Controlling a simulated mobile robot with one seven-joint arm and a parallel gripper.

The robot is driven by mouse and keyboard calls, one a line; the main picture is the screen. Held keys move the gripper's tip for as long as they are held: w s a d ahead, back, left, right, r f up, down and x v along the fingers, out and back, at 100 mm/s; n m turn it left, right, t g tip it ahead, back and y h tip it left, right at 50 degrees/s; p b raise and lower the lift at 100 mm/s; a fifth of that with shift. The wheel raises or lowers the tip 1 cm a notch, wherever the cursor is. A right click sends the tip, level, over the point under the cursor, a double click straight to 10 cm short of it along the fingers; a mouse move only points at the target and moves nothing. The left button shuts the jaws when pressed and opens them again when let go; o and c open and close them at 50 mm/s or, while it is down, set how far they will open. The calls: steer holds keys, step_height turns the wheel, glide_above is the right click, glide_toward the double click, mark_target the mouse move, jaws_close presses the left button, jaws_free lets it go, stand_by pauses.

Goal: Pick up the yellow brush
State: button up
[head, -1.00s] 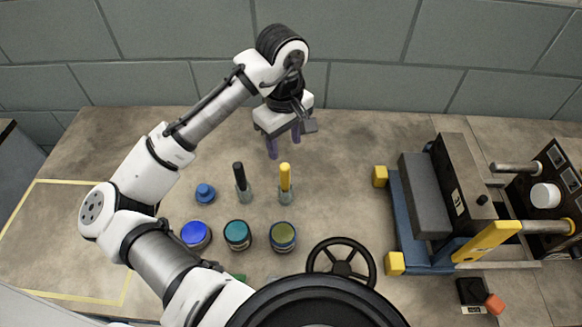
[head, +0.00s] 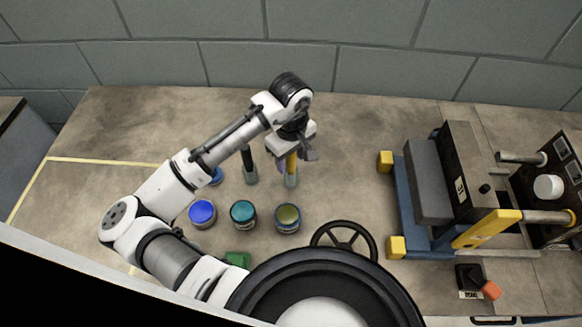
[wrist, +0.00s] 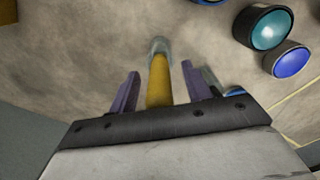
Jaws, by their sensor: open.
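The yellow brush (head: 292,165) stands upright in a small clear holder (head: 291,182) on the worktop in the head view. In the wrist view the yellow brush (wrist: 159,82) lies between the two purple fingers, with a gap on each side. My gripper (wrist: 160,88) is open around its upper part and holds nothing. In the head view my gripper (head: 288,162) is over the brush and hides its top. A black brush (head: 247,158) stands upright in a similar holder just to the left.
Jars with blue (head: 202,212), teal (head: 243,212) and olive (head: 287,217) lids stand in front of the brushes. A black handwheel (head: 343,241) is at front centre. A blue-framed press (head: 405,215) stands at right. The worktop between brushes and press is clear.

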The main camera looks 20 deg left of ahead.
steer(key=shift+f, duration=0.75)
jaws_close()
steer(key=shift+r, duration=0.1)
step_height(320, 180, up, 20)
steer(key=b, duration=0.1)
